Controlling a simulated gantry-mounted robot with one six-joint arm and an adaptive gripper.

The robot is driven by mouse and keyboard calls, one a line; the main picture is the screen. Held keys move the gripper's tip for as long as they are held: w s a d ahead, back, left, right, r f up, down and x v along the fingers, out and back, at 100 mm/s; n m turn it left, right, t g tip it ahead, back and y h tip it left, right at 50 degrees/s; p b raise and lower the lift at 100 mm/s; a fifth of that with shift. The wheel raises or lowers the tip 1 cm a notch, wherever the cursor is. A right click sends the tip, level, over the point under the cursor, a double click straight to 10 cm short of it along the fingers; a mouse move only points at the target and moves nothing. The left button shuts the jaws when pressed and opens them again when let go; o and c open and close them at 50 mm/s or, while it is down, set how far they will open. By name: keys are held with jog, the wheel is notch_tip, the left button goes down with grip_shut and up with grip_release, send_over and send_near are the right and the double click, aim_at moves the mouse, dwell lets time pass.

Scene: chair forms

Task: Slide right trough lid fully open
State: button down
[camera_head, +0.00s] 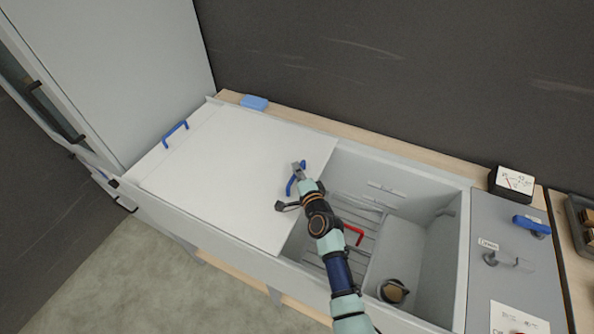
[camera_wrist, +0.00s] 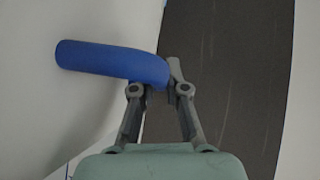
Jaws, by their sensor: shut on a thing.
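The right trough lid (camera_head: 245,180) is a flat white panel lying over the left part of the grey trough (camera_head: 455,235). A strip of another white panel with its own blue handle (camera_head: 176,132) shows at its left. My gripper (camera_head: 298,168) is at the blue handle (camera_head: 290,186) near the lid's right edge. In the wrist view, my gripper (camera_wrist: 160,90) is shut on the right end of this blue handle (camera_wrist: 110,63). The fingers partly hide the handle. The trough's right part is uncovered.
Inside the open part are a red bent piece (camera_head: 354,233), a slatted floor and a dark round cup (camera_head: 393,291). A grey panel (camera_head: 535,285) with a blue lever (camera_head: 530,224) and a gauge (camera_head: 511,183) stand right. A dark wall (camera_head: 400,80) rises behind.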

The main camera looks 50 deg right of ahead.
jog(key=c, duration=1.2)
grip_release()
jog(key=shift+s, duration=0.1)
jog(key=v, duration=1.2)
jog(key=shift+a, duration=0.1)
